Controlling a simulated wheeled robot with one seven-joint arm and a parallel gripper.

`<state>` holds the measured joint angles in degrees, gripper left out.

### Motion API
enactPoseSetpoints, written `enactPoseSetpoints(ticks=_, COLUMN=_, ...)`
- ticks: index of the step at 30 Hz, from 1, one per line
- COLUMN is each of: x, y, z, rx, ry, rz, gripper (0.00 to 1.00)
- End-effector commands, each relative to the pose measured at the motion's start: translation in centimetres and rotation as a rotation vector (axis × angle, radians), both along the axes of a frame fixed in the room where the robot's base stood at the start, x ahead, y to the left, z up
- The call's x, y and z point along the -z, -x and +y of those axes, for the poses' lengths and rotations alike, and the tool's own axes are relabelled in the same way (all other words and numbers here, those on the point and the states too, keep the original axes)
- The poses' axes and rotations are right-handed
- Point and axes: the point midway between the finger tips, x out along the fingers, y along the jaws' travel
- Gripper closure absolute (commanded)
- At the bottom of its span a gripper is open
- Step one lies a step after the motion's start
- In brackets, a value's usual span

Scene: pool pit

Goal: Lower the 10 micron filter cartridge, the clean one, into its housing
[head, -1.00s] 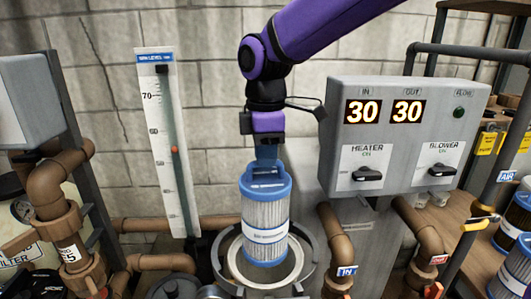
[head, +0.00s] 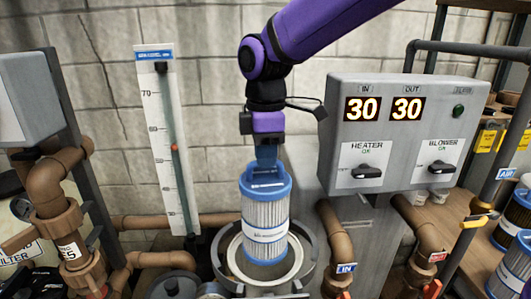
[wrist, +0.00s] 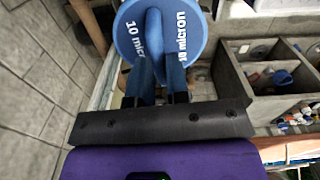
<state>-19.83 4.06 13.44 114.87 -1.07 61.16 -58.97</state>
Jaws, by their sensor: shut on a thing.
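The 10 micron filter cartridge (head: 265,222) is a white pleated cylinder with blue end caps. It hangs upright below my gripper (head: 267,165), which is shut on its top handle. In the wrist view the blue top cap (wrist: 190,30) reads "10 micron", with the gripper fingers (wrist: 158,55) at its middle. The housing (head: 232,262) is a round open vessel with a pale rim. The cartridge's lower end shows in front of its opening; I cannot tell whether it is inside or just above. The housing's inside is mostly hidden.
A grey control box (head: 405,135) stands close to the right, with pipes below it. A level gauge (head: 165,140) stands at left. More blue-capped cartridges (head: 512,265) stand on a shelf at far right. Brown pipes (head: 60,200) are at left.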

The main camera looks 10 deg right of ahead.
Motion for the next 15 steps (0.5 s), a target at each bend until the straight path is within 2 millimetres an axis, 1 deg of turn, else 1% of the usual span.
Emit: enactPoseSetpoints(ticks=15, x=2.5, y=0.0, z=0.0, rx=-0.001, ry=0.001, rz=0.001, gripper=1.0)
